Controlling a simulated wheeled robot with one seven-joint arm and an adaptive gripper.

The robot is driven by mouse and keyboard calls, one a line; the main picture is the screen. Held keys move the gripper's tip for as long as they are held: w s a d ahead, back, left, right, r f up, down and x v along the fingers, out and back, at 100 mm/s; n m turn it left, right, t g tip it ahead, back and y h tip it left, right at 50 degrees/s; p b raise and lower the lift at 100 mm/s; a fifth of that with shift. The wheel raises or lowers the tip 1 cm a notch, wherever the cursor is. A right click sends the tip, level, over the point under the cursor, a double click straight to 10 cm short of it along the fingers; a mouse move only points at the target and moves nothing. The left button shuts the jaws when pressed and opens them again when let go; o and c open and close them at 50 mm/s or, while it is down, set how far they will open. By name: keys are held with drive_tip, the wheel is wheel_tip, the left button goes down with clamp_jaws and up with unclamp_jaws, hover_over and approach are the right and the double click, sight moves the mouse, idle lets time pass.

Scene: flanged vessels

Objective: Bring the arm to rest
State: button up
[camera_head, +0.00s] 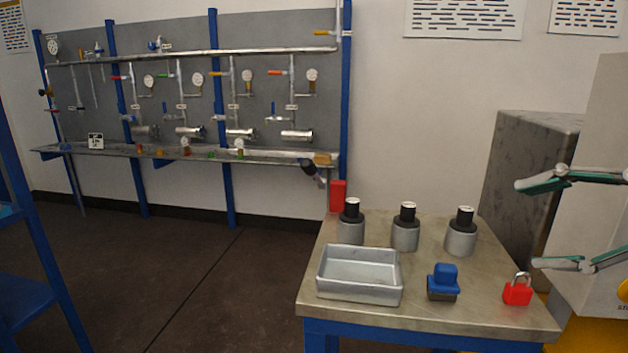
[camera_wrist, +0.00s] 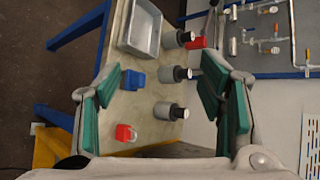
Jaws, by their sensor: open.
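My gripper (camera_head: 545,222) is at the right edge of the head view, its two fingers wide apart and nothing between them. It is in the air to the right of the table (camera_head: 425,313), apart from everything on it. In the wrist view my gripper (camera_wrist: 163,112) shows its green-padded fingers on either side, with the table top beyond them. The rest of my arm is out of the head view.
The table carries a grey tray (camera_head: 358,291), several grey vessels with black tops (camera_head: 405,234), a blue block-like object (camera_head: 443,282) and a red padlock (camera_head: 517,291). A grey cabinet (camera_head: 530,180) stands behind. A pipe panel (camera_head: 200,90) is at the back left; floor before it is clear.

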drive_tip(key=s+a+f+n+g, duration=0.5)
drive_tip(key=s+a+f+n, duration=0.1)
drive_tip(key=a, duration=0.3)
drive_tip(key=s+f+n+g+h, duration=0.4)
drive_tip(key=s+f+n+h, duration=0.3)
drive_tip(key=s+f+n, duration=0.3)
wheel_tip(320, 180, up, 24)
drive_tip(key=t+p, duration=0.3)
drive_tip(key=p, duration=1.7)
drive_tip(key=shift+s+t+p, duration=0.3)
drive_tip(key=shift+p, duration=0.05)
